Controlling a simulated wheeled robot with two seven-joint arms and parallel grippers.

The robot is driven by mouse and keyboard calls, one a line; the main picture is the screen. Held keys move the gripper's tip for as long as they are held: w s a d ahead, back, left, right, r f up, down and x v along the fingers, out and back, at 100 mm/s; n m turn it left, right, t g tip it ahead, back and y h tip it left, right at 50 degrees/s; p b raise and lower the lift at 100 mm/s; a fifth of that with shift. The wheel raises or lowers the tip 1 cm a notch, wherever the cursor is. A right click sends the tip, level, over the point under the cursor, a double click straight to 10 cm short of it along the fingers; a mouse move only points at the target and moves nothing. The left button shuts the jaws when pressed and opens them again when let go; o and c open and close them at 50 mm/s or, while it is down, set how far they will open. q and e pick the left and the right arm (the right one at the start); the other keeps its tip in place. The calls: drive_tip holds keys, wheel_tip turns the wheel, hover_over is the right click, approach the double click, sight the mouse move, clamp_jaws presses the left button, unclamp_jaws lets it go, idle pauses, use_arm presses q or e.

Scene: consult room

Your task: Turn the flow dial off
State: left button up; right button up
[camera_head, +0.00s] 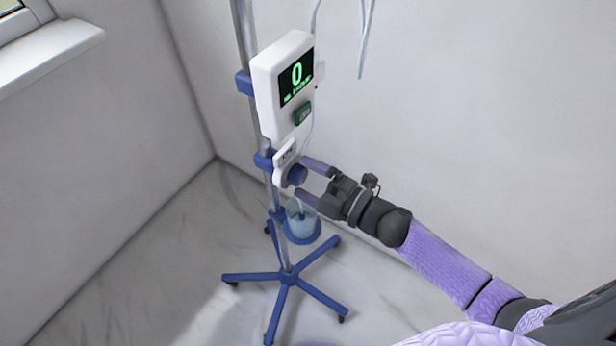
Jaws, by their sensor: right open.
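I cannot tell whether the fingers touch the dial. The dial's marks are too small to read. My left gripper is not in view.
The metal pole (242,40) stands on a blue base (287,276) with several legs. A clear cup in a blue holder (303,232) hangs below the dial. Thin tubes (363,40) hang at the top. A window sill (45,55) juts out at upper left. Floor at left is clear.

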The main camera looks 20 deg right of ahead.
drive_tip(key=p+v, duration=0.1)
drive_tip(key=v, duration=0.8)
drive_tip(key=shift+s+d+p, duration=0.25)
drive_tip(key=shift+s+p, duration=0.05)
drive_tip(key=shift+p, duration=0.05)
